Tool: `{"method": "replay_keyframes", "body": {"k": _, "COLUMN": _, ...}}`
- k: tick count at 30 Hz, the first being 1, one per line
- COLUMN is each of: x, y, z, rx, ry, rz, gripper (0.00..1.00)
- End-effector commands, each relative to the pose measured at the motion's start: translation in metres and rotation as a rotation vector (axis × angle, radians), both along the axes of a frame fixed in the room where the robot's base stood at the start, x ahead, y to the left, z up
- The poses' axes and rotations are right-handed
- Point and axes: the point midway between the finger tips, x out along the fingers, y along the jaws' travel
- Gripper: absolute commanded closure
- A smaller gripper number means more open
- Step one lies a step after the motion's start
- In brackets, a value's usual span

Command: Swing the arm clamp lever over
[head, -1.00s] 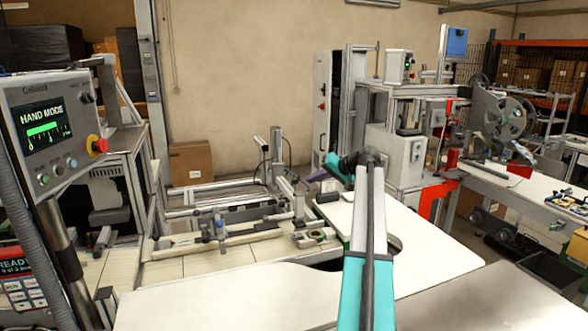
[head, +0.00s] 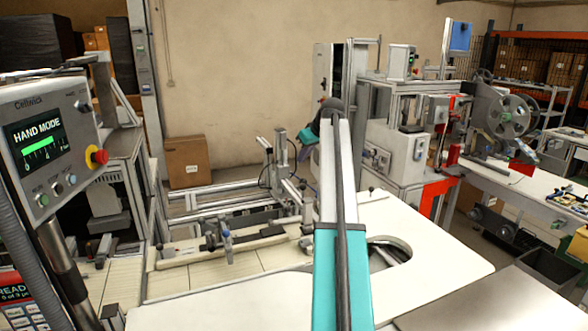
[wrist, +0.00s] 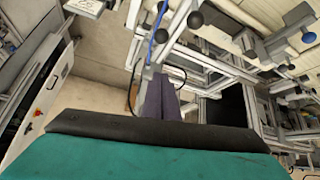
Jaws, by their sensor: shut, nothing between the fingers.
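My gripper (wrist: 161,80) shows in the wrist view as two dark purple fingers, closed together and empty. They point at the aluminium frame of the machine, with open space around the tips. Two dark ball knobs, a larger one (wrist: 195,20) and a smaller one (wrist: 161,36), lie beyond the fingertips. A grey-blue knob (wrist: 308,38) sits on a bracket at the right. I cannot tell which of these belongs to the arm clamp lever.
A control panel (head: 45,140) reading HAND MODE stands close at the left. A white table (head: 440,250) with a round opening lies at the right. A grey cabinet (head: 400,150) stands behind it. A cardboard box (head: 187,162) is by the wall.

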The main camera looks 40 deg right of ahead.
Motion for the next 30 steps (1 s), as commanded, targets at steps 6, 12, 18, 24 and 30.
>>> {"method": "replay_keyframes", "body": {"k": 6, "x": -0.001, "y": 0.000, "z": 0.009, "rx": -0.052, "ry": 0.033, "rz": 0.028, "gripper": 1.00}}
{"method": "replay_keyframes", "body": {"k": 12, "x": -0.001, "y": 0.000, "z": 0.008, "rx": -0.049, "ry": 0.032, "rz": 0.027, "gripper": 1.00}}
{"method": "replay_keyframes", "body": {"k": 18, "x": 0.001, "y": 0.000, "z": 0.006, "rx": -0.048, "ry": 0.032, "rz": 0.027, "gripper": 1.00}}
{"method": "replay_keyframes", "body": {"k": 24, "x": 0.009, "y": -0.001, "z": -0.004, "rx": -0.046, "ry": 0.033, "rz": 0.028, "gripper": 1.00}}
{"method": "replay_keyframes", "body": {"k": 30, "x": 0.022, "y": -0.004, "z": -0.022, "rx": -0.046, "ry": 0.033, "rz": 0.028, "gripper": 1.00}}
